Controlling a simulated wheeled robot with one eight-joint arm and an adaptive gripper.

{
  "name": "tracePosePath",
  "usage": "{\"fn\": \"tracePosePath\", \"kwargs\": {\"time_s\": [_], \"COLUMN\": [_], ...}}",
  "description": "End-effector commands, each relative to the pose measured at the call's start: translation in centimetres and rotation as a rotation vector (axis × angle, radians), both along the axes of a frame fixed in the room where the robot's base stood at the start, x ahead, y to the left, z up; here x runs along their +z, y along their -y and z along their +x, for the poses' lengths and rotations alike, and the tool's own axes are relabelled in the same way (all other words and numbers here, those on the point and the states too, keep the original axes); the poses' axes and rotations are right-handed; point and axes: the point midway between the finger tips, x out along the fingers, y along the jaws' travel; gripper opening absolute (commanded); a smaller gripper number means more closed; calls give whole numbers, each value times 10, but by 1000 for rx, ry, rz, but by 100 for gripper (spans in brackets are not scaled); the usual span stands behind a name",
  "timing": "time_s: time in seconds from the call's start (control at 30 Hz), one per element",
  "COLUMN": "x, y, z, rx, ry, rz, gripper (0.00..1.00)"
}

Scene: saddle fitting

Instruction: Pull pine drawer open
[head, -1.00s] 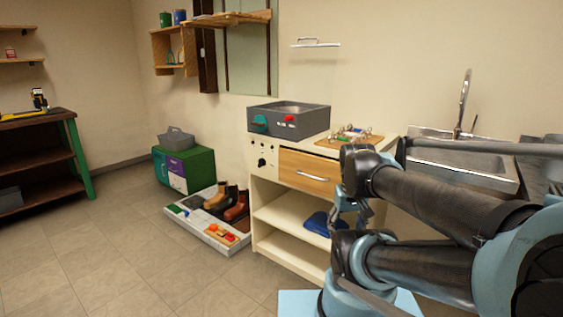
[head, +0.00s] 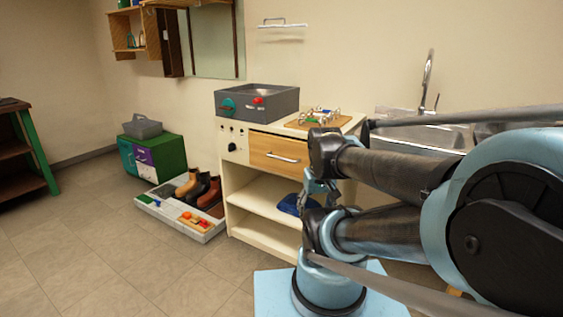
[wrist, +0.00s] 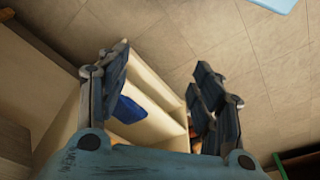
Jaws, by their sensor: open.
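The pine drawer (head: 267,153) is a wood-fronted drawer with a silver bar handle (head: 283,158), set under the top of a cream cabinet (head: 238,178). It looks shut in the head view. My gripper (head: 318,190) hangs in front of the cabinet's right side, beside and below the drawer, apart from the handle. In the wrist view my gripper (wrist: 160,85) is open with nothing between its fingers. Behind the fingers the wrist view shows the cabinet's open shelves (wrist: 160,117); the handle cannot be made out there.
A blue item (head: 297,204) lies on the cabinet's lower shelf. A grey box (head: 257,103) and a wooden board (head: 318,121) with small parts sit on top. A tray of boots (head: 180,207) stands on the floor at left. A sink (head: 430,138) is at right. Floor in front is clear.

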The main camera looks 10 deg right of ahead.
Motion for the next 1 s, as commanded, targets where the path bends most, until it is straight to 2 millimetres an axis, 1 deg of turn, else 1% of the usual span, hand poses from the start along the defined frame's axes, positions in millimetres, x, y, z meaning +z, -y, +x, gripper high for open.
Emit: {"fn": "tracePosePath", "kwargs": {"time_s": [0.03, 0.07, 0.1, 0.13, 0.27, 0.47, 0.6, 0.67, 0.8, 0.87, 1.0], "x": [0, 2, 6, 8, 26, 68, 94, 104, 125, 133, 149], "y": [0, 0, 0, 0, -1, -2, -5, -7, -11, -13, -20], "z": [0, -2, -7, -7, 9, 52, 86, 101, 138, 155, 194], "rx": [0, 1, 4, 8, 45, 147, 221, 253, 329, 361, 435], "ry": [0, 3, 10, 11, 8, -1, -8, -12, -20, -24, -31], "rz": [0, 0, -2, -2, -13, -46, -68, -77, -100, -110, -131], "gripper": [51, 44, 35, 31, 31, 31, 31, 31, 31, 31, 31]}}
